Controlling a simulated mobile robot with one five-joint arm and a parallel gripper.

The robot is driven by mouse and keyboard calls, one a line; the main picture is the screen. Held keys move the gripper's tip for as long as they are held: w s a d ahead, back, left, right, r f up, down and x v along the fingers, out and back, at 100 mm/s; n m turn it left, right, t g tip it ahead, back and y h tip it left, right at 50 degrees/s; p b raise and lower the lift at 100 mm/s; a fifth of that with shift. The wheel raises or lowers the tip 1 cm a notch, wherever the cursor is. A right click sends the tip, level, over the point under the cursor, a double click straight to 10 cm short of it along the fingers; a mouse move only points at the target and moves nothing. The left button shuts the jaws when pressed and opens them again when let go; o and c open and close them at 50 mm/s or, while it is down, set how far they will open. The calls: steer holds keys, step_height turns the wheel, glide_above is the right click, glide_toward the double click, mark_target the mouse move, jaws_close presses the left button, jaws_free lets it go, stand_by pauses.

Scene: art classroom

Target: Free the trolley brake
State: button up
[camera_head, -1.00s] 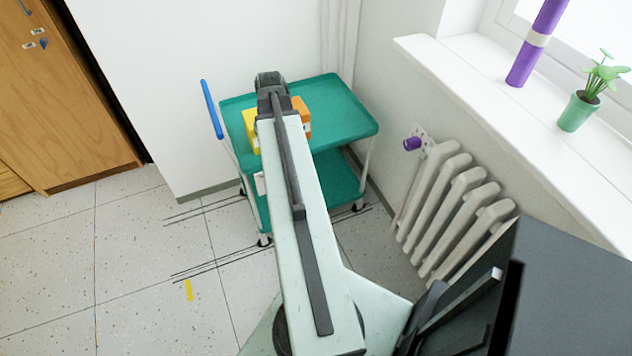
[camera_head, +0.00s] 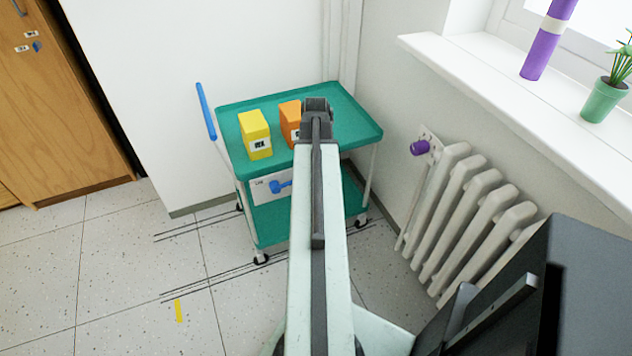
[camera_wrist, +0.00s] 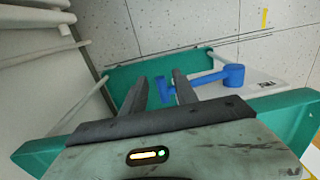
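The green two-shelf trolley (camera_head: 352,112) stands against the wall in the head view. A blue lever with a round hub (camera_head: 280,187), on a white plate (camera_head: 259,190), sits on its front side below the top shelf. In the wrist view the blue lever (camera_wrist: 206,79) extends left from its hub to a crosspiece near my fingers. My gripper (camera_wrist: 160,88) is open, its two dark fingers apart. The lever's end appears between or just beyond the fingertips; I cannot tell whether they touch. In the head view my arm hides part of the trolley's front.
A yellow box (camera_head: 255,135) and an orange box (camera_head: 290,122) stand on the top shelf. A blue push handle (camera_head: 206,111) rises at the trolley's left. A radiator (camera_head: 465,210) with a purple knob stands right. Floor (camera_head: 120,265) at left is clear.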

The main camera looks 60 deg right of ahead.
steer(key=shift+f, duration=0.35)
jaws_close()
stand_by(1.1)
